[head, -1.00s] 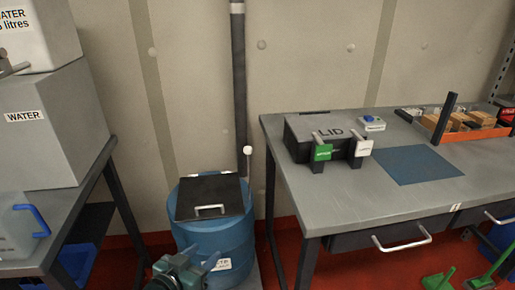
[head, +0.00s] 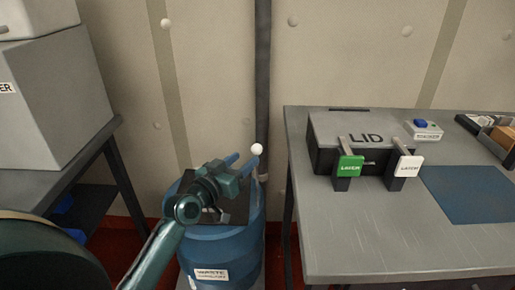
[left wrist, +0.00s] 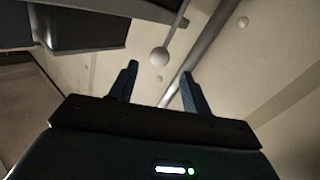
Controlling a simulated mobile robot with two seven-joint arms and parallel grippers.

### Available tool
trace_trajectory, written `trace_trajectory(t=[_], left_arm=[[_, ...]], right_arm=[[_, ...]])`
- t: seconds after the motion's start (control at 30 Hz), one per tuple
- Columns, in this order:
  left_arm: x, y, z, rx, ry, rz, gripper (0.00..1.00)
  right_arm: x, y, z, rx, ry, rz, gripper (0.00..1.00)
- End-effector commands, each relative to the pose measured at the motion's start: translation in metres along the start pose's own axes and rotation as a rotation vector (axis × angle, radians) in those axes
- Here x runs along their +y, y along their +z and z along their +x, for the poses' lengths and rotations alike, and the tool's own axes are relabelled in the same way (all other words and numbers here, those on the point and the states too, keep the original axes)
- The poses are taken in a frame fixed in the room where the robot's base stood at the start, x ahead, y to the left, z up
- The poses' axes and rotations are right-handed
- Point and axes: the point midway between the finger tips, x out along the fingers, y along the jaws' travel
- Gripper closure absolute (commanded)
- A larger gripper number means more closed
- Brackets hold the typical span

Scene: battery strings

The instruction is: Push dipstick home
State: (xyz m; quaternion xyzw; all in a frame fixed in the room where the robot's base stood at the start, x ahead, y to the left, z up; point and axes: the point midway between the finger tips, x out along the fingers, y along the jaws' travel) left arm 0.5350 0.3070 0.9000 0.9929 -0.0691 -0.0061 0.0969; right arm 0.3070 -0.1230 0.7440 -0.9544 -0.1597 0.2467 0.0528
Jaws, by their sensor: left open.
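The dipstick's white ball knob (head: 257,149) shows just past my left gripper's fingertips, above the right rim of the blue waste drum (head: 225,238). The left wrist view also shows the knob (left wrist: 159,57), with its thin rod running up and away from it. My left gripper (head: 246,160) is open and empty. In the left wrist view its fingers (left wrist: 160,82) stand apart, with the knob in the gap between them but apparently beyond the tips. My right gripper is not in view.
A dark vertical pipe (head: 263,80) runs up the wall close behind the knob. A grey bench (head: 390,240) stands right of the drum, with a black LID box (head: 365,128) and green and white levers.

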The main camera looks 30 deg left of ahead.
Motion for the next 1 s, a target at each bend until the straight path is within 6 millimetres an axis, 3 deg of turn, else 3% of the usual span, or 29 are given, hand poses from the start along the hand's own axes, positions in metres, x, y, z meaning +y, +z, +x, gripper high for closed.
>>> trace_trajectory(t=[0.2,0.4,0.77,1.0], left_arm=[[0.0,0.0,0.044,0.001,0.0,-0.001,0.52],[0.0,0.001,0.065,0.0,0.0,0.0,0.52],[0.0,0.001,0.07,-0.002,0.0,0.002,0.52],[0.0,0.001,0.07,-0.002,0.0,0.001,0.71]], right_arm=[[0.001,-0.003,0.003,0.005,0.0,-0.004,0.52],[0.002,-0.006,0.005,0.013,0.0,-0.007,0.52],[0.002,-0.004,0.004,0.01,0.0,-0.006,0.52],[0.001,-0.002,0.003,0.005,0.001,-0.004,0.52]])
